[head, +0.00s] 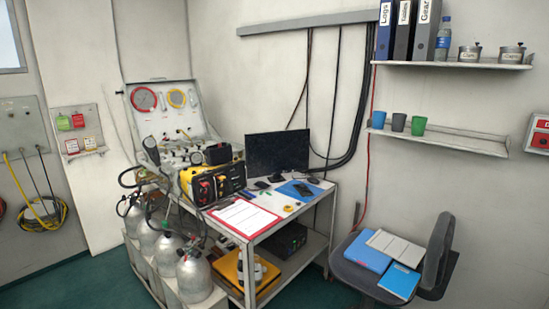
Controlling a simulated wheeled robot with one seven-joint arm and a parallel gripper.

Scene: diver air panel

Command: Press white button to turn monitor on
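The monitor (277,152) stands at the back of the desk, in the middle of the head view. Its screen is dark. I cannot make out a white button on it at this size. My gripper does not show in this view.
The desk (262,232) holds a yellow-and-black radio unit (214,184), a red clipboard (244,216) and small items before the monitor. Gas cylinders (194,272) stand at its left front. An office chair (436,262) with folders is at the right. Green floor shows at the front.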

